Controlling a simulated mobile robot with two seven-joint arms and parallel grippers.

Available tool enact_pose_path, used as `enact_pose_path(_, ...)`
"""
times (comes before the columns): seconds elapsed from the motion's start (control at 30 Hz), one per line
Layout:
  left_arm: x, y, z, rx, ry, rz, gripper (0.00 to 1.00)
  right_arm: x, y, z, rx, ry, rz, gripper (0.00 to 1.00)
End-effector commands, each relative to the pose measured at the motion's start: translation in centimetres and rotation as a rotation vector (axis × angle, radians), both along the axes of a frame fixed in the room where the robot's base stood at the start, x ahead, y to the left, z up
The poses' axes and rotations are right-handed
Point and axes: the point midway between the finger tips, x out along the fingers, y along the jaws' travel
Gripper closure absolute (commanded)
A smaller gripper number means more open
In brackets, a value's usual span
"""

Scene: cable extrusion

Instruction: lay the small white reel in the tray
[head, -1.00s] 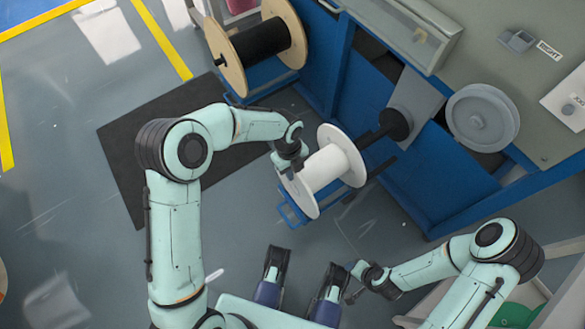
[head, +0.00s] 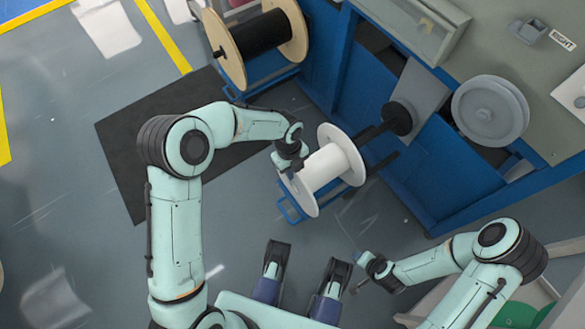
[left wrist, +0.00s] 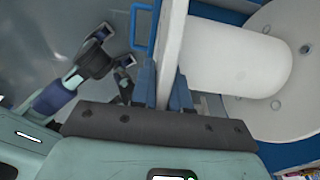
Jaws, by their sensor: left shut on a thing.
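The white reel (head: 324,168) has two broad flanges and a bare white barrel. It lies on its side, tilted, in front of the blue machine. My left gripper (head: 288,162) is at its near left flange. In the left wrist view, my left gripper (left wrist: 168,92) is shut on the rim of this flange (left wrist: 172,40), with a blue finger on each side; the barrel (left wrist: 235,58) and far flange (left wrist: 285,110) lie to the right. My right gripper (head: 362,273) is low, apart from the reel, its fingers too small to judge. I cannot make out a tray for certain.
A blue frame (head: 290,207) shows below the reel. A dark spindle (head: 390,122) points at it from the machine. A grey wheel (head: 490,112) is at the right, a black-wound wooden reel (head: 233,62) at the back. Open floor (head: 75,200) lies left, with a black mat (head: 120,130).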

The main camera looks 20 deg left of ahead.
Motion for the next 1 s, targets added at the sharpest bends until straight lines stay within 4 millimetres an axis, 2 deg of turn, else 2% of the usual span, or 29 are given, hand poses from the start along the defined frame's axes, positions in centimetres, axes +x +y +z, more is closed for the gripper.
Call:
enact_pose_path(0.87, -0.01, 0.02, -0.74, 0.0, 0.0, -0.001, 1.0, 0.0, 0.01, -0.32, 0.0, 0.001, 0.0, 0.55)
enact_pose_path(0.9, -0.03, 0.04, -0.77, 0.001, 0.001, 0.0, 0.78, 0.0, 0.01, -0.32, 0.0, 0.001, 0.0, 0.55)
enact_pose_path(0.97, -0.04, 0.06, -0.77, 0.001, 0.001, 0.0, 0.59, 0.0, 0.01, -0.32, 0.0, 0.001, 0.0, 0.55)
enact_pose_path(1.0, -0.04, 0.05, -0.75, 0.001, 0.001, 0.0, 0.55, 0.0, 0.01, -0.32, 0.0, 0.001, 0.0, 0.55)
